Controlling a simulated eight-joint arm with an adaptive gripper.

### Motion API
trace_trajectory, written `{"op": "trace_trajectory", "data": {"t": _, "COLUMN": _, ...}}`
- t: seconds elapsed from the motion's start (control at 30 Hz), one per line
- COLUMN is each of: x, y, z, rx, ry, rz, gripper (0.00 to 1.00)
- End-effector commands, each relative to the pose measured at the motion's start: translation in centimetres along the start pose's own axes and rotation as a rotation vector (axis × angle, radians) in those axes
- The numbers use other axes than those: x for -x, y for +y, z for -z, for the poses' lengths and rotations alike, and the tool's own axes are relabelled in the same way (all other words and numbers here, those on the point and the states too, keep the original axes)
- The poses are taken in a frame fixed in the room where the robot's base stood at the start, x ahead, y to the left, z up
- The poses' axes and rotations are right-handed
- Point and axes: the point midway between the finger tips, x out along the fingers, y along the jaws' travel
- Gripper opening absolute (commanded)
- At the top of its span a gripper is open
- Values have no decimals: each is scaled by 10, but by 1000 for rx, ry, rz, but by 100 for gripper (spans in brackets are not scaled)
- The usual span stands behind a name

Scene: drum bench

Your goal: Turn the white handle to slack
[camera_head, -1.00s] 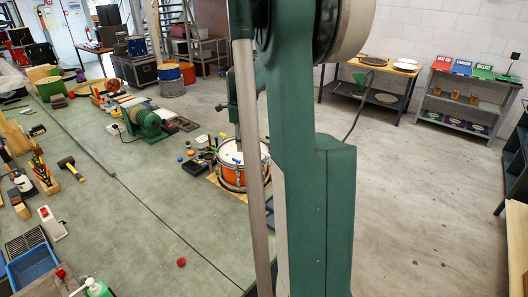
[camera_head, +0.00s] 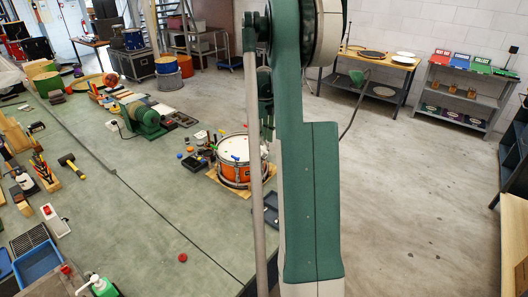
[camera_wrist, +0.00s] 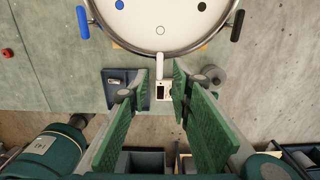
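The drum (camera_head: 232,172) has an orange shell and a white head. It stands on a wooden board (camera_head: 214,182) at the bench's right edge, partly behind my arm. In the wrist view, its metal rim (camera_wrist: 165,56) is at the top. A short white handle (camera_wrist: 187,72) points down from the rim, close to my right fingertip. My gripper (camera_wrist: 160,78) is open, with green-padded fingers apart and nothing clearly held. I cannot tell whether the right finger touches the handle. In the head view, my gripper is hidden.
A blue handle (camera_wrist: 83,22) and a black handle (camera_wrist: 237,25) stick out from the rim. Below it are a small white device (camera_wrist: 163,91), a blue-grey tray (camera_wrist: 122,92) and a grey round knob (camera_wrist: 215,76). A red button-like piece (camera_head: 183,257) lies on the open bench.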

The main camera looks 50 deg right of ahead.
Motion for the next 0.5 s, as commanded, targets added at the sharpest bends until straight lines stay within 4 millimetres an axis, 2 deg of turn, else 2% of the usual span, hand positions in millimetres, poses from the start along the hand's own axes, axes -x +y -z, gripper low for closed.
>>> {"op": "trace_trajectory", "data": {"t": 0.27, "x": -5, "y": 0, "z": 0, "rx": 1, "ry": 0, "rz": 0, "gripper": 22}}
{"op": "trace_trajectory", "data": {"t": 0.5, "x": -25, "y": 0, "z": 0, "rx": 1, "ry": 0, "rz": 0, "gripper": 22}}
